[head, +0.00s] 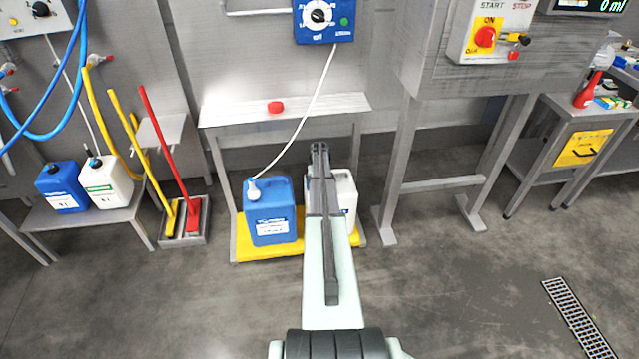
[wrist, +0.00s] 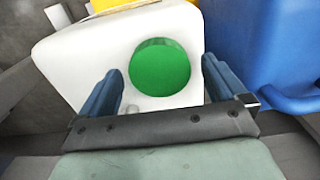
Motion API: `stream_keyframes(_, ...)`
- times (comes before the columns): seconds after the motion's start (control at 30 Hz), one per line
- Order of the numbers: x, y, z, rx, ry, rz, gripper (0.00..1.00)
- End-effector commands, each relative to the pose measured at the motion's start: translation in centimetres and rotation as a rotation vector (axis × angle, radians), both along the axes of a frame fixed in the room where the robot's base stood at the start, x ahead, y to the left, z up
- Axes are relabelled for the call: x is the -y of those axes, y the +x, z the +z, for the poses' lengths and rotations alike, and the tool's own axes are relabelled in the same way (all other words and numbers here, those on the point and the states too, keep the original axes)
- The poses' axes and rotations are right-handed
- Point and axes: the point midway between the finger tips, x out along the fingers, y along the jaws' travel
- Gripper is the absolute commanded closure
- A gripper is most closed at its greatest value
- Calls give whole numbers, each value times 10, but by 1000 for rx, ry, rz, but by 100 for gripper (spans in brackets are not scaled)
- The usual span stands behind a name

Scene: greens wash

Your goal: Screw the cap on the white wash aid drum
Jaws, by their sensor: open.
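The white wash aid drum (head: 348,195) stands behind my forearm in the head view, partly hidden by it. In the wrist view the white drum (wrist: 75,65) fills the middle, seen from above. A round green cap (wrist: 160,68) shows on its top, between my fingers; I cannot tell how tightly it sits. My gripper (wrist: 165,85) is open, with one finger on each side of the green cap and visible gaps to it. In the head view my gripper (head: 319,150) is over the drum, its fingertips hard to make out.
A blue drum (head: 270,215) with a white hose stands close to the left of the white drum on a yellow tray (head: 262,252). A red cap (head: 276,107) lies on the metal shelf (head: 235,112) behind. Steel legs (head: 397,170) stand to the right.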

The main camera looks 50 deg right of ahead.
Motion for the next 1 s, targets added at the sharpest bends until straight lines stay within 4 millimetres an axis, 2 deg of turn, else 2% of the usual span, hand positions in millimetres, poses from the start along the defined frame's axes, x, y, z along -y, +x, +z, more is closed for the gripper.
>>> stream_keyframes(0.23,0,0,0,0,0,0,4)
stream_keyframes(0.8,0,0,0,0,0,0,58)
stream_keyframes(1.0,0,0,0,0,0,-20,60)
